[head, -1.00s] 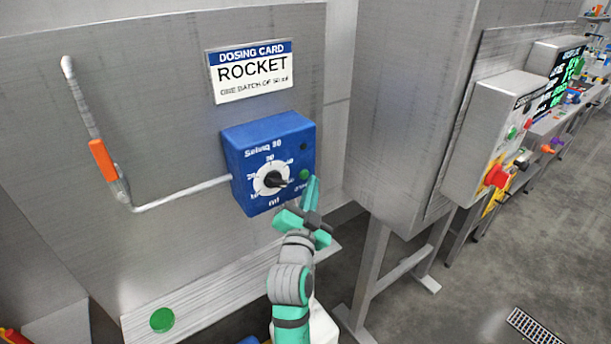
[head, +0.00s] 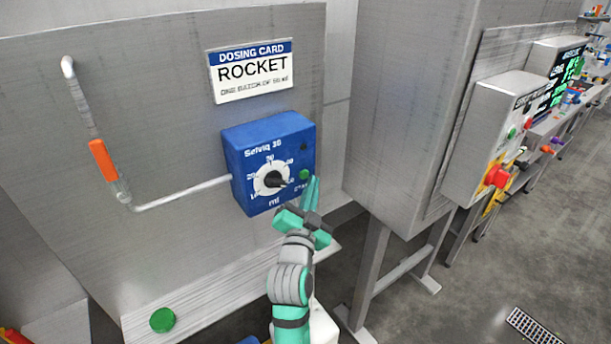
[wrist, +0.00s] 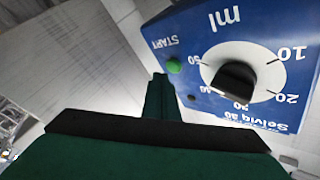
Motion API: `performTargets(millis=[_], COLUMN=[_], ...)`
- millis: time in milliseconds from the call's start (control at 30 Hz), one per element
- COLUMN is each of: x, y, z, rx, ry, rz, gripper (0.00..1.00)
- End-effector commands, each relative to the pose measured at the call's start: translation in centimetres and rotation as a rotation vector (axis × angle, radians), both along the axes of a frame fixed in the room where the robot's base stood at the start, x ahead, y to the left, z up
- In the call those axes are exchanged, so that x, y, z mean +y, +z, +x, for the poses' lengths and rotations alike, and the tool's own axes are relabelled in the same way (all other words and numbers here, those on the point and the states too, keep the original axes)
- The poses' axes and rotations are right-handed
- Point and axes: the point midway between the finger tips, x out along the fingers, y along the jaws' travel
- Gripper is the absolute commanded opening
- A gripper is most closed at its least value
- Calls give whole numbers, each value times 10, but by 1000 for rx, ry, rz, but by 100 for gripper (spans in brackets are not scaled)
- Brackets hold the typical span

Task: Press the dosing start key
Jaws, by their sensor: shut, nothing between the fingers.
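The blue dosing box (head: 238,165) is mounted on the steel panel and carries a white dial with a black knob (head: 276,180). The green start key (head: 304,175) sits at the right of the dial; in the wrist view the key (wrist: 174,65) is beside the printed word START. My gripper (head: 314,184) is shut and empty, with its fingertips just right of and very close to the key. In the wrist view my fingertips (wrist: 160,78) end just short of the key's edge in the picture; I cannot tell whether they touch it.
A dosing card (head: 250,72) reading ROCKET hangs above the box. A pipe with an orange handle (head: 103,160) runs to the box's left side. A green disc (head: 162,320) lies on the ledge below. A steel cabinet (head: 400,110) stands close on the right.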

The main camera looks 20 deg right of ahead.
Motion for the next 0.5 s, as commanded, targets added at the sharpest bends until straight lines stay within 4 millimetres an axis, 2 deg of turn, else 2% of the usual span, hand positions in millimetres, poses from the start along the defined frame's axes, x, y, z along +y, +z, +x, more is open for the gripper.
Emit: performTargets(millis=[500], x=[3], y=[0], z=[8], rx=[0], ry=[0], rz=[1], gripper=[0])
